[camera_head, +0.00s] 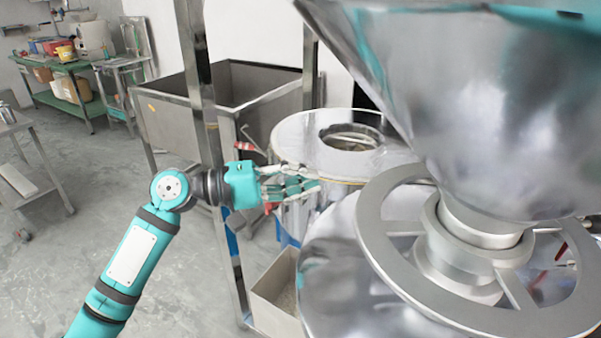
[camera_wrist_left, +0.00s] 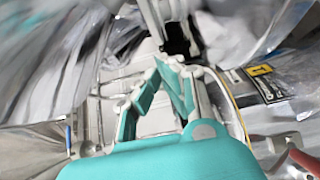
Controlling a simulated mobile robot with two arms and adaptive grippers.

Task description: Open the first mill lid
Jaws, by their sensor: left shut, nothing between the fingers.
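A shiny round metal mill (camera_head: 300,130) with a round opening in its flat top stands in the middle of the head view. A nearer mill (camera_head: 335,265) with a large grey ring wheel (camera_head: 375,235) under a steel hopper (camera_head: 450,100) fills the right side. I cannot tell which is the first mill, or where its lid parts from the body. My left gripper (camera_head: 314,185) is shut and empty, in front of the farther mill's side and left of the nearer one. It also shows in the left wrist view (camera_wrist_left: 172,68). My right gripper is out of view.
A steel upright (camera_head: 205,95) stands close behind my left wrist. A large steel bin (camera_head: 165,115) is behind it. An open box (camera_head: 272,300) sits low beside the nearer mill. A red handle (camera_head: 246,146) is near the farther mill.

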